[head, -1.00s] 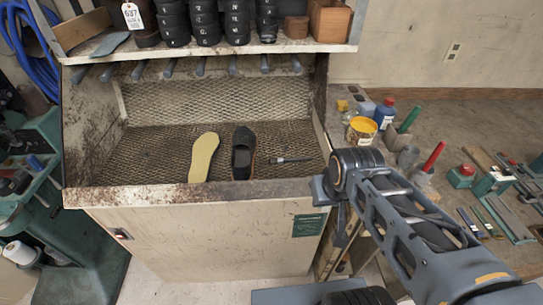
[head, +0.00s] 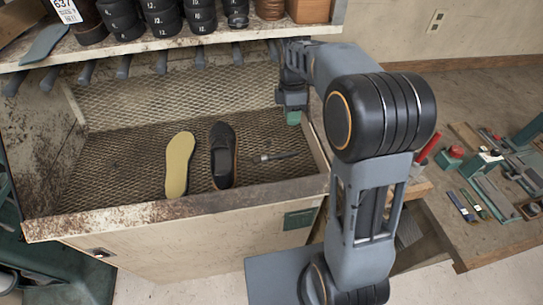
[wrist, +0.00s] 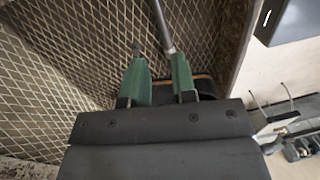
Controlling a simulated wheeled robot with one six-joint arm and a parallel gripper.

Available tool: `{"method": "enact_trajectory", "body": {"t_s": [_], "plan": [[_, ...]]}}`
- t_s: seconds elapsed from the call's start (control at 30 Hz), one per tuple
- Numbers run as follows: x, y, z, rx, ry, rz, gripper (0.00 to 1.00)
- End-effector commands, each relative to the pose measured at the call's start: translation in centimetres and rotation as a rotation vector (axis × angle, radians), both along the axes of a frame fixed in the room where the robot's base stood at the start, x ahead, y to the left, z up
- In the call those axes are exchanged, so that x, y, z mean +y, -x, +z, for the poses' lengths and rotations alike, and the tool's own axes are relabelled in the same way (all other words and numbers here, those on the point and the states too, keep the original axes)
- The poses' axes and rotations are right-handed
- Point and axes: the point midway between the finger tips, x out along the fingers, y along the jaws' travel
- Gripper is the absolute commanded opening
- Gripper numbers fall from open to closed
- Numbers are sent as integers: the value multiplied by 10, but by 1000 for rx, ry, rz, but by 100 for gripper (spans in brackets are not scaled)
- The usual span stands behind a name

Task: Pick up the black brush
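A slim dark tool that looks like the black brush (head: 268,157) lies on the mesh floor of the bench tray, right of a black shoe (head: 222,160). My gripper (head: 293,119) points down over the tray's back right part, apart from the brush and above it. In the wrist view its two green fingers (wrist: 158,58) stand apart with a gap between them. A grey rod shows beyond the fingertips, and a dark thing with a tan edge is partly hidden behind the fingers; I cannot tell whether either is the brush.
A yellow sole (head: 179,165) lies left of the shoe. The tray (head: 180,210) has a raised front edge and side walls. A shelf (head: 120,50) with black rolls and hanging tool handles overhangs its back. A workbench (head: 480,110) with tools stands at right.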

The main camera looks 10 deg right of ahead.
Motion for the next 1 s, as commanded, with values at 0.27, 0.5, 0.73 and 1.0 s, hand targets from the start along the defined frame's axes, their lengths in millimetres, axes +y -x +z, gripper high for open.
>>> {"method": "enact_trajectory", "body": {"t_s": [0.27,0.5,0.73,1.0], "plan": [[-2,-3,-42,30,-12,82,25],[-2,3,-77,28,-12,79,25],[-2,5,-90,25,-12,78,25],[1,13,-121,29,-12,78,25]]}}
